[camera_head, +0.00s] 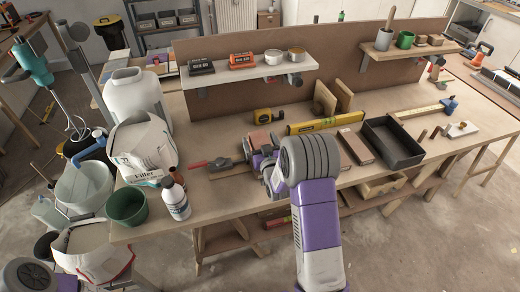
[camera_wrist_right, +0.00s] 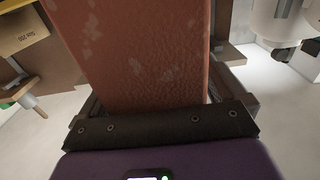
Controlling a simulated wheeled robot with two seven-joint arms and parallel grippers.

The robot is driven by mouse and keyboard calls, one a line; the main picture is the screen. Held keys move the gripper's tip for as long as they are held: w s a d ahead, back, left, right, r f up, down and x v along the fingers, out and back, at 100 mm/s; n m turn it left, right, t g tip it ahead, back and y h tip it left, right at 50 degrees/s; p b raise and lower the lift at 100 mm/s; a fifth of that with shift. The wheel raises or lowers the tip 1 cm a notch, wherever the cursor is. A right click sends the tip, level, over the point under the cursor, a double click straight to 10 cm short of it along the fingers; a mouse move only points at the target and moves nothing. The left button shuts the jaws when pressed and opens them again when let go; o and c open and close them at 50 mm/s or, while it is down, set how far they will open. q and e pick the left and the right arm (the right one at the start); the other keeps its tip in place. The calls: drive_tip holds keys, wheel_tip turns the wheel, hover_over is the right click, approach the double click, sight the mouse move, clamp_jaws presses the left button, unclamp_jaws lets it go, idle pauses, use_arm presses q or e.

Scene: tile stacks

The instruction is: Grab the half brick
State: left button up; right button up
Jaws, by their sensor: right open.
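The half brick (camera_head: 260,138) is a reddish block at the middle of the workbench, partly hidden behind my right gripper (camera_head: 263,157). In the right wrist view the half brick (camera_wrist_right: 130,55) fills the middle as a rough red-brown face with pale flecks. My right gripper is open, with dark finger parts showing at both sides of the brick. I cannot tell whether the fingers touch it. My left gripper is in neither view.
A red-handled tool (camera_head: 205,164) lies left of the gripper. A yellow level (camera_head: 325,123), a brown block (camera_head: 356,147) and a black tray (camera_head: 398,148) lie to the right. A white bottle (camera_head: 175,198) and a green pot (camera_head: 127,205) stand at the front left.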

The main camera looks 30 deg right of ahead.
clamp_jaws()
drive_tip(key=shift+w+r, duration=0.1)
drive_tip(key=shift+r, duration=0.1)
idle(0.4)
